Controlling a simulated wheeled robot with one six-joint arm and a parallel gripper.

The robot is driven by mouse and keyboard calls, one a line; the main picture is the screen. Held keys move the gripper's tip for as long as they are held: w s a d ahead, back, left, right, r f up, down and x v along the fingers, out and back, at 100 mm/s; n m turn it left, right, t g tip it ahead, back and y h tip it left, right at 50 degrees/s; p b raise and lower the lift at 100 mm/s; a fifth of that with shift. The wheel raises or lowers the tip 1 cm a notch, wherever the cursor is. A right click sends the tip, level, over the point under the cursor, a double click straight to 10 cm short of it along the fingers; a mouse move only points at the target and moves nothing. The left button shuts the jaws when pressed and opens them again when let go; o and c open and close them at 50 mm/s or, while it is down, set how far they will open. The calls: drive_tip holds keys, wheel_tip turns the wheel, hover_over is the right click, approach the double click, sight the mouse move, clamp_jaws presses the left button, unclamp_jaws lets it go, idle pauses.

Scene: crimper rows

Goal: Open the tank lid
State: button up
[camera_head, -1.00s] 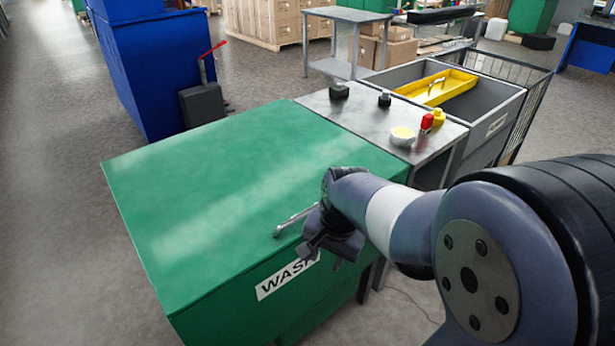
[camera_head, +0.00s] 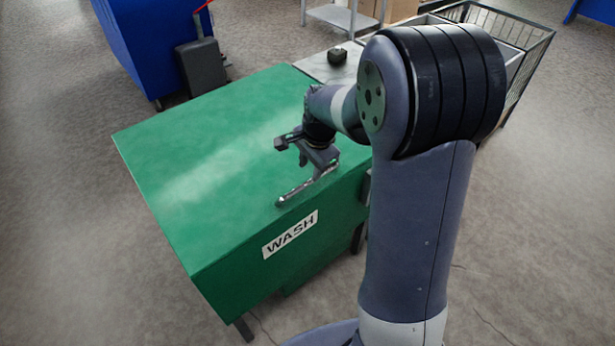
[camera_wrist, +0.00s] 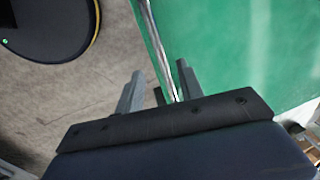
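The green tank (camera_head: 225,235) bears a WASH label, and its flat green lid (camera_head: 215,145) is closed. A grey metal bar handle (camera_head: 293,196) lies along the lid's front edge, above the label. My gripper (camera_head: 320,165) is over the right end of the handle, fingers pointing down. In the wrist view my gripper (camera_wrist: 160,72) is open, one finger to each side of the handle (camera_wrist: 158,40). The lid (camera_wrist: 235,50) fills the right of that view. Whether the fingers touch the handle cannot be told.
A blue cabinet (camera_head: 150,45) and a dark grey case (camera_head: 203,68) stand behind the tank. A metal table (camera_head: 322,66) with a black item (camera_head: 337,55) adjoins its far right side. A wire basket (camera_head: 530,55) is beyond. The floor (camera_head: 60,220) left of the tank is clear.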

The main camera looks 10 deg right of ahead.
sight(307, 183)
drive_tip(key=f, duration=0.4)
drive_tip(key=w+f, duration=0.1)
drive_tip(key=shift+a+f, duration=0.3)
drive_tip(key=shift+f, duration=0.1)
drive_tip(key=shift+c, duration=0.3)
clamp_jaws()
